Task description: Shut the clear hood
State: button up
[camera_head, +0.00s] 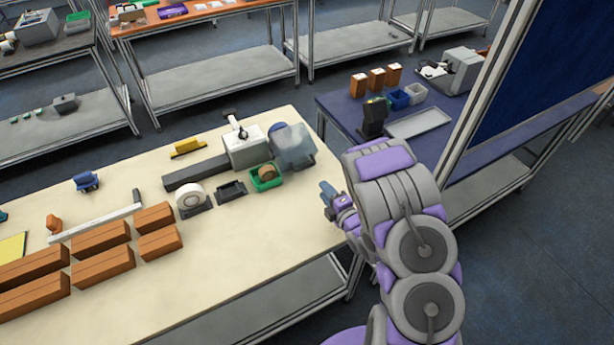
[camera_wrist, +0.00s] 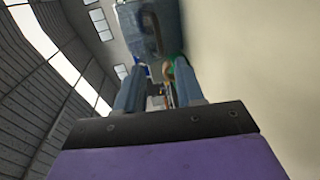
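The clear hood (camera_head: 294,148) is a see-through, bluish panel on the right side of a pale box-shaped device (camera_head: 240,148) on the cream table. It stands swung out from the device, so the hood is open. A bluish, see-through shape at the top of the wrist view looks like the hood (camera_wrist: 165,22), ahead of my fingers. My gripper (camera_head: 327,190) is by the table's right edge, nearer to the camera than the hood and apart from it. In the wrist view my gripper (camera_wrist: 160,68) has its two fingers apart with nothing held between them.
A green bin (camera_head: 266,184) with a tape roll sits just in front of the device. A white roll (camera_head: 190,199), a black tray (camera_head: 230,191) and several brown boxes (camera_head: 100,238) lie further left. A blue table (camera_head: 345,112) stands behind my arm.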

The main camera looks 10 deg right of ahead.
aim_at(295, 153)
jog(key=shift+f+b+x, duration=0.2)
jog(key=shift+b+x, duration=1.6)
jog(key=shift+b, duration=1.05)
jog(key=shift+w+a+r+b, duration=0.15)
jog(key=shift+w+a+b, duration=0.1)
jog(key=shift+w+b, duration=0.35)
jog(key=b+x, duration=0.1)
jog(key=x, duration=0.7)
jog(key=shift+c, duration=0.2)
grip_shut()
jog(key=shift+s, duration=0.1)
